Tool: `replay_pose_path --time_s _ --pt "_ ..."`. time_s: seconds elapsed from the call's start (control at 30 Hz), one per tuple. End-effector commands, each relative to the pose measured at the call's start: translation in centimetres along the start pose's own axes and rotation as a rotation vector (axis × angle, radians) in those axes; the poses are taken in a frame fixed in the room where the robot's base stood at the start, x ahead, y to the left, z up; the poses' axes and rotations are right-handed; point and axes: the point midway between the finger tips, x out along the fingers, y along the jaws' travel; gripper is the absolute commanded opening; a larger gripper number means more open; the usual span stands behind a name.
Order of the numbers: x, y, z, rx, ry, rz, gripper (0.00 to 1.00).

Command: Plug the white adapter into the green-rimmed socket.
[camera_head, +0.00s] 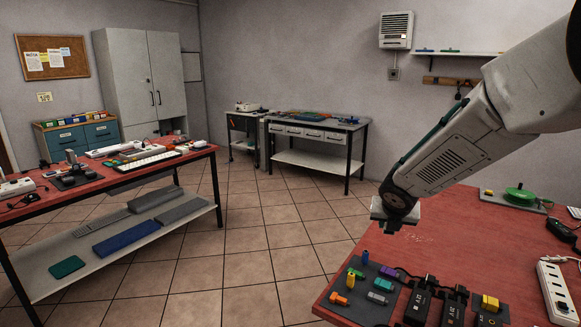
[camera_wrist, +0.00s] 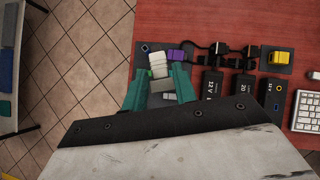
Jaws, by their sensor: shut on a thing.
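My gripper (camera_wrist: 160,76) shows two green fingers in the wrist view, closed on the sides of a white blocky piece, which I take as the white adapter (camera_wrist: 160,63). In the head view my gripper (camera_head: 394,222) is above the left part of the red table, seen mostly as a pale plate; its fingers and the adapter cannot be made out there. A white power strip (camera_head: 556,290) with sockets stands at the right edge of the head view. I cannot make out a green rim on any socket.
A dark mat (camera_head: 350,311) with small coloured plugs lies at the near left of the red table (camera_head: 445,240). Black labelled adapters (camera_head: 420,301) stand beside it, between mat and strip. A green reel (camera_head: 520,194) and a black mouse (camera_head: 561,230) are farther back. The table's middle is clear.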

Motion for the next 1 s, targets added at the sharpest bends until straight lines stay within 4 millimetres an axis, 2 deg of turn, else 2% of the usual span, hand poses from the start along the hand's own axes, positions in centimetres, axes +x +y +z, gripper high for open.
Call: replay_pose_path --time_s 0.6,0.8,0.9,1.0 --pt "-3.0 0.0 2.3 0.001 -0.001 0.001 0.01" --pt "-3.4 0.0 2.5 -0.001 0.001 0.002 0.01" --pt "-2.5 -0.5 1.6 -0.020 0.011 0.014 0.01" --pt "-0.2 -1.7 -0.9 -0.074 0.028 0.052 0.01"
